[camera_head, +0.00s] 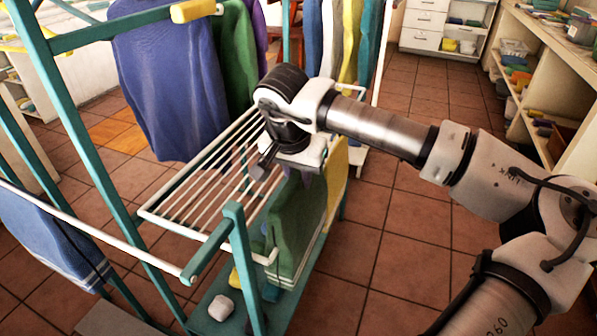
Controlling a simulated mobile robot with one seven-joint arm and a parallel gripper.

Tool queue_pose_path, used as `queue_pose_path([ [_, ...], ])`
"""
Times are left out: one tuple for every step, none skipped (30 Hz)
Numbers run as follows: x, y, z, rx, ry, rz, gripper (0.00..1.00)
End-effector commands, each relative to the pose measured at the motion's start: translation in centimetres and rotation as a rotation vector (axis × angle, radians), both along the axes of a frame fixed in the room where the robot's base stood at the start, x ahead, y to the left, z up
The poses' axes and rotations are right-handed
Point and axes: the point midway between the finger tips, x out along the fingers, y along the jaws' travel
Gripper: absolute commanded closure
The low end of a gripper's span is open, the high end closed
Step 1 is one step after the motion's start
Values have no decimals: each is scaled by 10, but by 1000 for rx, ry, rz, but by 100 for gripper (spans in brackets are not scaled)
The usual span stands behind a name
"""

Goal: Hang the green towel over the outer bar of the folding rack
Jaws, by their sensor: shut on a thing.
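A green towel (295,232) hangs in folds just below my gripper, on the right side of the white folding rack (190,196). My gripper (292,172) is over the rack's right edge, shut on the towel's upper part. The fingertips and the exact grip are hidden by the gripper body. The towel's lower part hangs down along the rack's outer side, above a teal bottom shelf. I cannot tell whether its top lies over the outer bar or only beside it.
A yellow cloth (336,172) hangs right beside the green towel. Blue (170,85) and darker green (238,62) cloths hang behind. A teal post (245,265) stands in front. A blue striped towel (48,240) hangs at left. Tiled floor is open at right.

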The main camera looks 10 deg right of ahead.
Motion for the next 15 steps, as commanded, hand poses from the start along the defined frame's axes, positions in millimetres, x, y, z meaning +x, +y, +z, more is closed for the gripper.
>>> queue_pose_path([
  [0,0,-12,-1,-1,0,100],
  [0,0,-15,-1,-1,0,100],
  [0,0,-20,-1,-1,0,100],
  [0,0,-24,-1,-1,0,100],
  [0,0,-27,-1,-1,0,100],
  [0,0,-32,0,0,0,100],
  [0,0,-36,0,-1,-1,100],
  [0,0,-39,-1,-1,0,100],
  [0,0,-44,0,-1,-1,100],
  [0,0,-48,0,-1,-1,100],
  [0,0,-51,0,-1,-1,100],
  [0,0,-56,0,-1,-1,100],
  [0,0,-60,0,-1,-1,100],
  [0,0,-63,0,-1,-1,100],
  [0,0,-68,0,-1,-1,100],
])
